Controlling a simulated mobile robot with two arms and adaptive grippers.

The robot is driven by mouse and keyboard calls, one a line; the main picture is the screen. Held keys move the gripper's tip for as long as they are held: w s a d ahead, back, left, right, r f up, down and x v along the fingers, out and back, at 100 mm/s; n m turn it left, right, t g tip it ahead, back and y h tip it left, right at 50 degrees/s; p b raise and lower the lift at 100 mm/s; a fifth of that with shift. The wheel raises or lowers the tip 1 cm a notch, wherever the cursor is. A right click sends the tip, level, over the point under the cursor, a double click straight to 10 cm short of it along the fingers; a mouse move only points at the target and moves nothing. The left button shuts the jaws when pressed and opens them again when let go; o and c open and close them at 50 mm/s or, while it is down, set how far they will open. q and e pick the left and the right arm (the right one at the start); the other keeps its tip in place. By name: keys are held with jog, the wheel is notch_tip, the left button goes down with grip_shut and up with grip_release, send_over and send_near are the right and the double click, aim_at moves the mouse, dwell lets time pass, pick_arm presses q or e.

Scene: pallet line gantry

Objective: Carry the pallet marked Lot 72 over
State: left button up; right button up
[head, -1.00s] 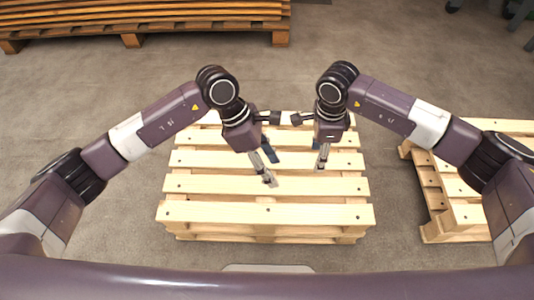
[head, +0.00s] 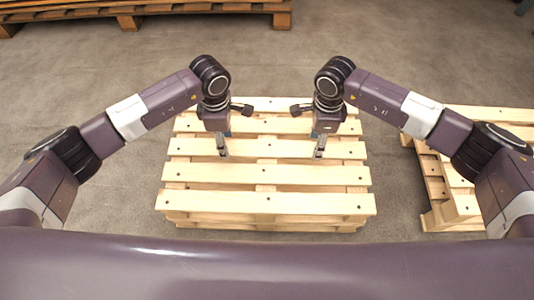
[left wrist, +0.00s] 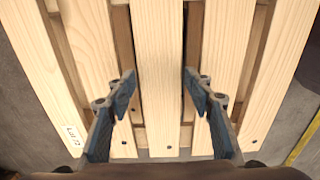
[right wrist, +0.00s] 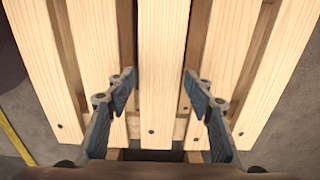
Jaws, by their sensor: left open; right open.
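A pale wooden pallet (head: 262,174) lies flat on the floor in front of me in the head view. In the left wrist view, a small white label (left wrist: 72,135) reading Lot 72 is on a slat at lower left. My left gripper (head: 223,146) is open and empty over the left part of the pallet, fingers pointing down; the slats (left wrist: 158,40) show between its fingers. My right gripper (head: 320,146) is open over the right part, and slats (right wrist: 164,50) show between its fingers too. Neither gripper visibly touches the pallet.
Another pale pallet (head: 448,190) lies to the right, partly behind my right arm. A stack of darker brown wood (head: 190,8) stands at the far left. Grey floor (head: 400,60) is clear behind the pallet. A yellow line (right wrist: 14,140) shows at the right wrist view's left edge.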

pick_arm(q)
jog(key=shift+f, duration=1.9)
pick_arm(e)
jog(key=shift+f, duration=1.9)
pick_arm(q)
jog(key=shift+c, duration=0.3)
pick_arm(e)
jog(key=shift+c, duration=0.3)
pick_arm(q)
grip_shut()
pick_arm(e)
grip_shut()
pick_arm(q)
jog(key=shift+w+r, duration=0.1)
pick_arm(e)
jog(key=shift+r, duration=0.1)
